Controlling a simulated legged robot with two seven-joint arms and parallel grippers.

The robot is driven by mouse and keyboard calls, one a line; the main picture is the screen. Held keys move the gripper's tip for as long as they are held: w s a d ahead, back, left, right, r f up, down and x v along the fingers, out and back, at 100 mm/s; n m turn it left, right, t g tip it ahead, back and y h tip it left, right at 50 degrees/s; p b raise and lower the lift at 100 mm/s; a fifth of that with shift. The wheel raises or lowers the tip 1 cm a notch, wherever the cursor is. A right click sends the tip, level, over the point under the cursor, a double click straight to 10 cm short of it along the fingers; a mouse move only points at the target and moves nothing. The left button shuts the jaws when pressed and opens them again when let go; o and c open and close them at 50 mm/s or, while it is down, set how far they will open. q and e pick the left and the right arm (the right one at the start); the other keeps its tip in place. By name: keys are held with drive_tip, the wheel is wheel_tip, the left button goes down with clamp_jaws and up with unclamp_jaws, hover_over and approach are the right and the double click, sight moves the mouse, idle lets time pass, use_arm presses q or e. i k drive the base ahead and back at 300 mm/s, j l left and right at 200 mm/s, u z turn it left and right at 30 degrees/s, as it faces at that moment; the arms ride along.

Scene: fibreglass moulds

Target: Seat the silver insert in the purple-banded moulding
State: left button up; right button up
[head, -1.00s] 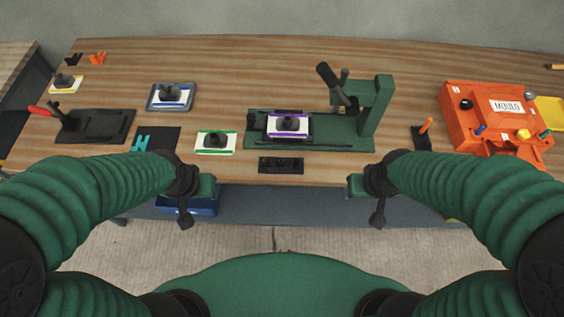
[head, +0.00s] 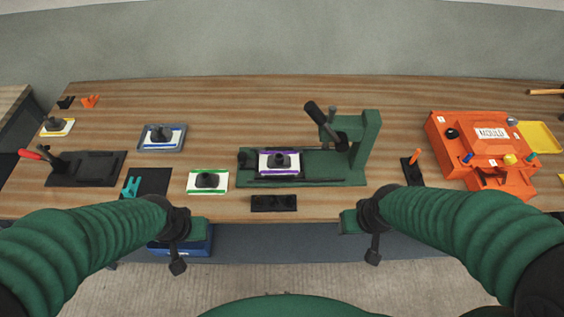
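The purple-banded moulding (head: 264,163) is a white block with a purple band and a black knob on top. It sits on the base of the green press (head: 360,150) in the middle of the table. I cannot make out a silver insert in the head view. A small black holder (head: 274,203) with several dark round recesses lies in front of the press; its contents are too dark to tell. My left gripper (head: 180,245) and my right gripper (head: 370,245) are at the table's front edge, apart from the moulding. Their fingers are not clear.
A green-banded moulding (head: 208,189) lies left of the press, a blue-banded one (head: 162,145) sits in a grey tray, and a yellow-banded one (head: 57,131) is far left. A black plate tool (head: 95,170) is at left. An orange machine (head: 480,150) stands at right.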

sight(270, 163)
drive_tip(key=i+j+z, duration=0.1)
drive_tip(key=j+z, duration=0.45)
drive_tip(key=z, duration=0.25)
drive_tip(key=j+z, duration=0.4)
drive_tip(key=i+l, duration=0.05)
